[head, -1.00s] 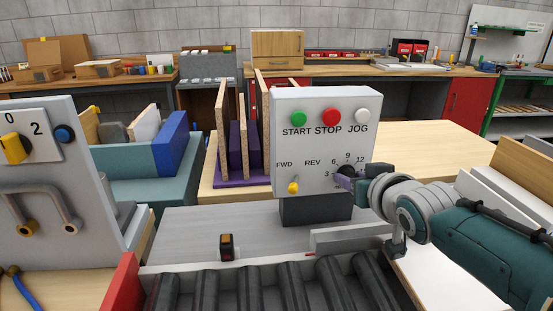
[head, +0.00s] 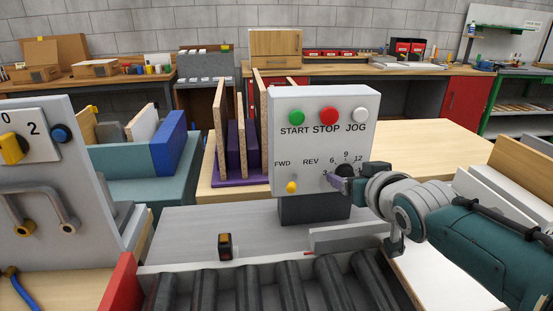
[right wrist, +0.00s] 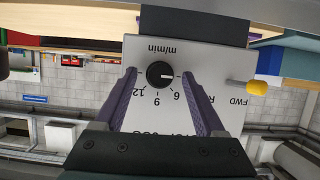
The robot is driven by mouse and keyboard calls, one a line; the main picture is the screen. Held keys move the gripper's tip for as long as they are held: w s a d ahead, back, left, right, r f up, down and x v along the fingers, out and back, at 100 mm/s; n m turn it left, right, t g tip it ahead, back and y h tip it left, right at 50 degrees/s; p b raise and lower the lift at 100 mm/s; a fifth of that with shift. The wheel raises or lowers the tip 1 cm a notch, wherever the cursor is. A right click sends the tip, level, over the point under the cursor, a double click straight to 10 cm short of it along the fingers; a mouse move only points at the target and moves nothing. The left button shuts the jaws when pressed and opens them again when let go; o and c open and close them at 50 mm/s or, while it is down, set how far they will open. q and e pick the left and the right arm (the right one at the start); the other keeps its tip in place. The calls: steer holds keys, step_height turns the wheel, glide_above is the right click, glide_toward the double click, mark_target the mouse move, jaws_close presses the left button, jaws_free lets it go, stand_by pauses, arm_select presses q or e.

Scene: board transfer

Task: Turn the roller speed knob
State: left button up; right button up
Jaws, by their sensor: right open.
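The roller speed knob (head: 344,170) is a round black dial on the lower right of the grey control panel (head: 290,155). Numbers 3 to 12 are printed around it. In the right wrist view the panel appears upside down, and the knob (right wrist: 159,74) has a pale mark pointing right, toward the low numbers. My right gripper (head: 342,183) is at the panel's lower right and partly covers the knob in the head view. Its purple fingers are open, one on each side of the knob (right wrist: 158,84), with gaps visible. My left gripper is not in view.
The panel also has a green START button (head: 296,117), a red STOP button (head: 328,115), a white JOG button (head: 361,115) and a yellow FWD/REV lever (head: 291,187). Dark rollers (head: 245,290) lie in front. A grey box (head: 40,180) with handles stands left.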

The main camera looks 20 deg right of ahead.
steer(key=shift+s+a+r+p, duration=0.1)
steer(key=shift+s+r+p, duration=0.2)
steer(key=shift+s+p, duration=0.15)
steer(key=p+v, duration=0.3)
steer(key=v, duration=0.4)
steer(key=shift+s+a, duration=0.1)
steer(key=shift+s, duration=0.3)
steer(key=shift+s+a+r, duration=0.15)
steer(key=shift+s+r, duration=0.1)
steer(key=shift+s, duration=0.25)
